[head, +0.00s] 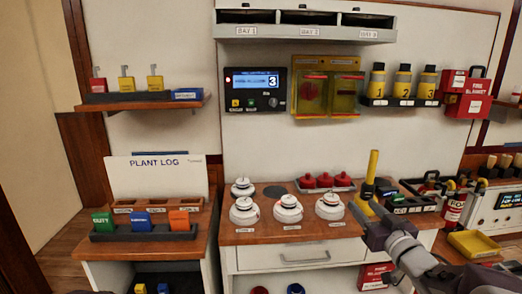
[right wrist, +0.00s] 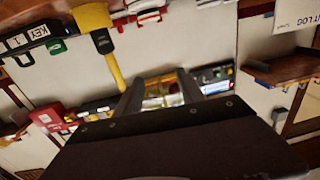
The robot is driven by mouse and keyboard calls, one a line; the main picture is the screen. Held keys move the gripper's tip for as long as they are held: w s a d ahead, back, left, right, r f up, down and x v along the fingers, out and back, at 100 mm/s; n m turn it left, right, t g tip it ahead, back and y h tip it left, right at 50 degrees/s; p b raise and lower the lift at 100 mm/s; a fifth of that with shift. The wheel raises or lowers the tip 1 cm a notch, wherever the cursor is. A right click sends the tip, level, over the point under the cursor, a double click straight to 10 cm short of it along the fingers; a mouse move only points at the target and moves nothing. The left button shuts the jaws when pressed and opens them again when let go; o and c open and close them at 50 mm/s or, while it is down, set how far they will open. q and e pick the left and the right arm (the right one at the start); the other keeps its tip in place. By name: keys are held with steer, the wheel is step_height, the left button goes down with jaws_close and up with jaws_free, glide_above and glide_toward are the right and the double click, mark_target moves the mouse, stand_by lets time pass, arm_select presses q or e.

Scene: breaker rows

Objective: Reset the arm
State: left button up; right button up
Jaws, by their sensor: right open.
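My right arm (head: 415,262) comes in from the lower right in the head view. Its gripper (head: 370,212) is above the front right of the wooden counter, near a yellow-topped tool with a black lower part (head: 373,165). In the right wrist view, the two dark fingers (right wrist: 160,92) stand apart, with nothing seen held between them. The yellow tool (right wrist: 113,65) shows beside the fingers there, apart from them.
White detectors (head: 287,212) and a tray of red caps (head: 325,182) are on the counter (head: 265,236). A control panel (head: 255,90) and yellow cases (head: 328,88) are on the wall. A yellow tray (head: 473,244) is at right.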

steer(key=a+f+g, duration=0.1)
steer(key=a+f, duration=0.2)
steer(key=a, duration=0.3)
steer(key=s+a+f+m+g+h, duration=0.1)
steer(key=s+a+f+g, duration=0.15)
steer(key=f, duration=0.45)
steer(key=s+a+f+m+g+h, duration=0.1)
steer(key=s+f+g, duration=0.2)
steer(key=f, duration=0.3)
steer(key=s+f+g, duration=0.5)
steer(key=s+f, duration=0.1)
steer(key=s, duration=0.4)
steer(key=s+f+g, duration=0.5)
steer(key=s+f, duration=0.1)
steer(key=s, duration=0.4)
step_height(320, 180, up, 20)
steer(key=p, duration=1.9)
steer(key=shift+w+a+f+p, duration=0.15)
steer(key=shift+f+p, duration=0.05)
steer(key=shift+p, duration=0.15)
